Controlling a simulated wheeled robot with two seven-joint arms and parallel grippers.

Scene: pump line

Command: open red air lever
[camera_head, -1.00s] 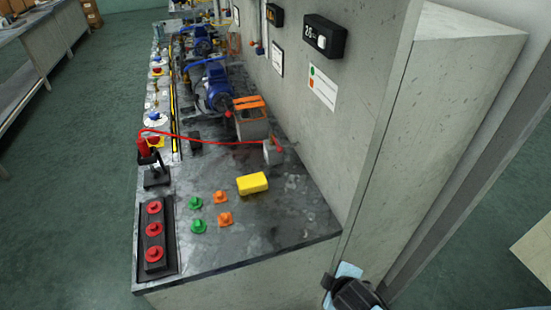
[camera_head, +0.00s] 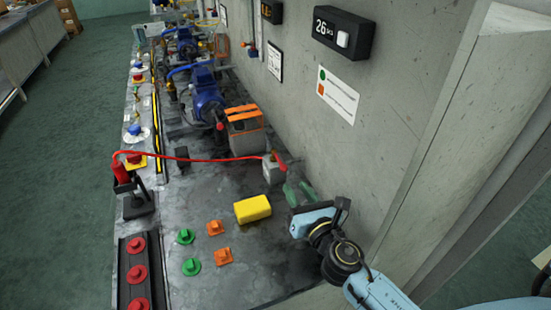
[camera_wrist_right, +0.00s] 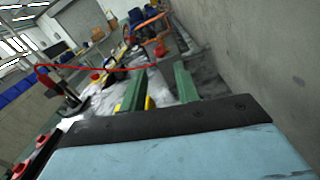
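The red air lever (camera_head: 281,161) sits on a small grey box (camera_head: 273,172) against the wall, where the red hose (camera_head: 200,159) ends. My right gripper (camera_head: 297,187) is just in front of and to the right of that box, near the wall. Its two green fingers are apart with nothing between them, and they also show spread in the right wrist view (camera_wrist_right: 159,74). I cannot tell whether a finger touches the lever. My left gripper is out of view.
A yellow block (camera_head: 252,209) lies left of my right gripper. Green and orange knobs (camera_head: 214,228) and a panel of red buttons (camera_head: 138,272) are nearer the bench's left edge. A blue pump (camera_head: 207,97) stands farther back. The wall (camera_head: 400,120) bounds the right side.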

